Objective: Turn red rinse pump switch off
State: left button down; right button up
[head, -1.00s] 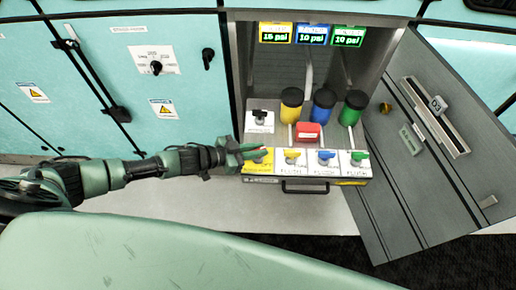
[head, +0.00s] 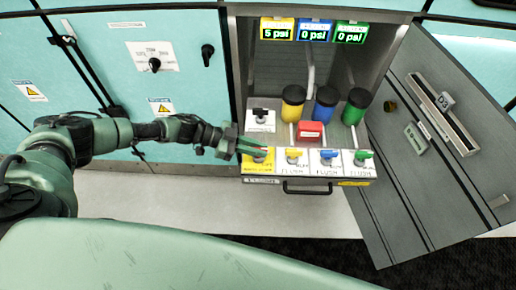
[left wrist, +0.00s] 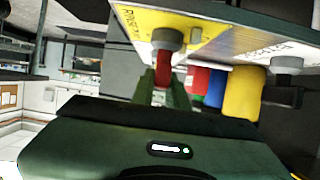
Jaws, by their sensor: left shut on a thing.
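The red rinse pump switch (left wrist: 164,68) is a red handle on a round grey hub, on a yellow label plate (left wrist: 195,22) in the left wrist view. My left gripper (left wrist: 163,88) is shut on the red handle, with a green finger on each side of it. In the head view the left gripper (head: 262,146) reaches in from the left to the yellow plate (head: 258,168) at the left end of the drawer's switch row. There its fingers hide most of the red handle. My right gripper is not in view.
Yellow (head: 293,153), blue (head: 328,154) and green (head: 363,155) flush switches stand to the right. Behind them are a red block (head: 310,131) and three colored bottles. Displays above read 5, 0 and 0 psi. An open door (head: 425,165) stands at right.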

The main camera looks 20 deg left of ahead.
pick_arm(q)
jog(key=shift+d, duration=0.1)
jog(key=c, duration=1.4)
grip_release()
jog(key=v, duration=0.7)
jog(key=shift+a+b, duration=0.35)
jog(key=shift+b, duration=0.1)
jog(key=shift+s+r, duration=0.1)
jog(key=shift+r, duration=0.05)
